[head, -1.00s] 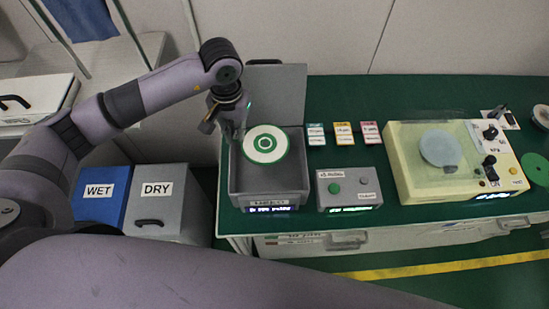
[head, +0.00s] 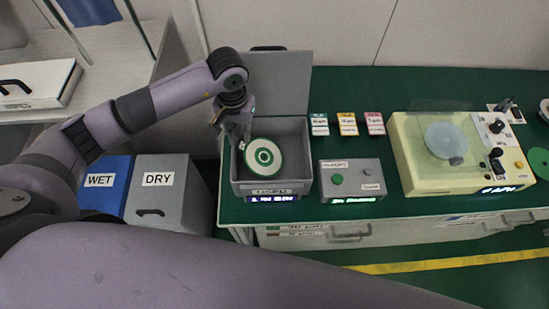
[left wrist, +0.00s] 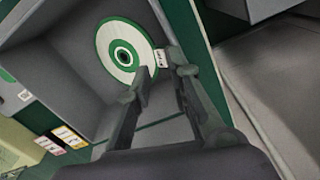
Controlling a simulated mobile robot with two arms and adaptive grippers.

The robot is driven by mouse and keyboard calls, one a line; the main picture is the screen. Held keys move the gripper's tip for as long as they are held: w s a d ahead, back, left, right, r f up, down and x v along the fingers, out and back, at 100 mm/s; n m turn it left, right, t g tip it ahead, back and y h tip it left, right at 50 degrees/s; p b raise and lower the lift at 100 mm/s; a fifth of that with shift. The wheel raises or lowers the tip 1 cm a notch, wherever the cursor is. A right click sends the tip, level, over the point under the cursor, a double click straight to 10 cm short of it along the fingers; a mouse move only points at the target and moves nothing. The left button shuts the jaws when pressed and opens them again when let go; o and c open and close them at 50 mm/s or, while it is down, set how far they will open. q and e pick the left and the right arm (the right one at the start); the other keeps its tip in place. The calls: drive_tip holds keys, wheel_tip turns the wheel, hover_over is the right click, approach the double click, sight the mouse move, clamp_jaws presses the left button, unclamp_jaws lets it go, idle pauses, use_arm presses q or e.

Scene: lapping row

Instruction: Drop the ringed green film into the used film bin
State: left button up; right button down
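The ringed green film, a white disc with a green ring, centre and rim (head: 264,157), is inside the open grey bin (head: 294,168) in the head view. In the left wrist view the film (left wrist: 108,48) lies beyond my fingertips, with a small labelled tab at its edge. My left gripper (head: 242,140) reaches down into the left side of the bin. In the left wrist view its fingers (left wrist: 160,78) are apart, with a gap around the tab and nothing seen clamped. The bin's front label is blurred. My right gripper is out of view.
A grey button box (head: 352,180) stands right of the bin, and a cream machine (head: 415,165) farther right. Several coloured cards (head: 346,124) lie behind. The bin's raised lid (head: 285,75) stands at the back. WET (head: 100,181) and DRY (head: 157,180) bins stand lower left.

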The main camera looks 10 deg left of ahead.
use_arm(q)
drive_tip(key=o, duration=0.3)
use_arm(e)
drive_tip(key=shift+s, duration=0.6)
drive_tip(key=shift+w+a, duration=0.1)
use_arm(q)
wheel_tip(320, 180, up, 12)
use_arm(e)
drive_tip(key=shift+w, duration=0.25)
use_arm(q)
drive_tip(key=shift+s, duration=0.1)
